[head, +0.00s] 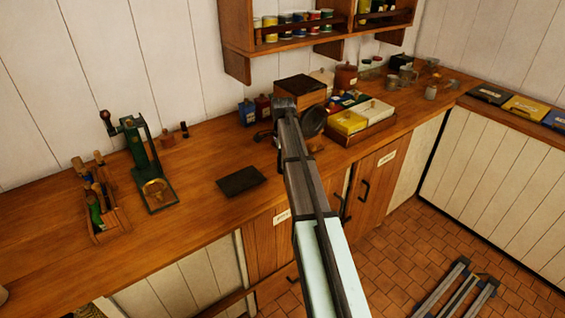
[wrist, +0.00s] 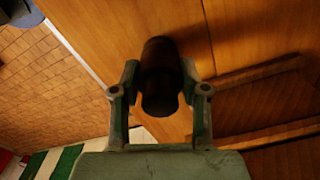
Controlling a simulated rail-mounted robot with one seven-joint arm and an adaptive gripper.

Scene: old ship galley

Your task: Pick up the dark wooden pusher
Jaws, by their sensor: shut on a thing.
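The dark wooden pusher (wrist: 161,88) shows in the wrist view as a dark brown, rounded cylinder between the two fingers of my gripper (wrist: 159,72). The gripper is shut on it, with one finger on each side. The pusher's far end is in shadow, and I cannot tell whether it touches the wood beyond. In the head view my own arm covers most of the gripper area, near the front edge of the wooden counter (head: 215,155), and I cannot make out the held pusher clearly there.
A dark flat slab (head: 241,180) lies left of my arm. A green press (head: 148,160) and a wooden tool caddy (head: 108,212) stand further left. A wooden tray (head: 365,133) with yellow and white boxes is to the right. A shelf (head: 310,30) hangs above.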

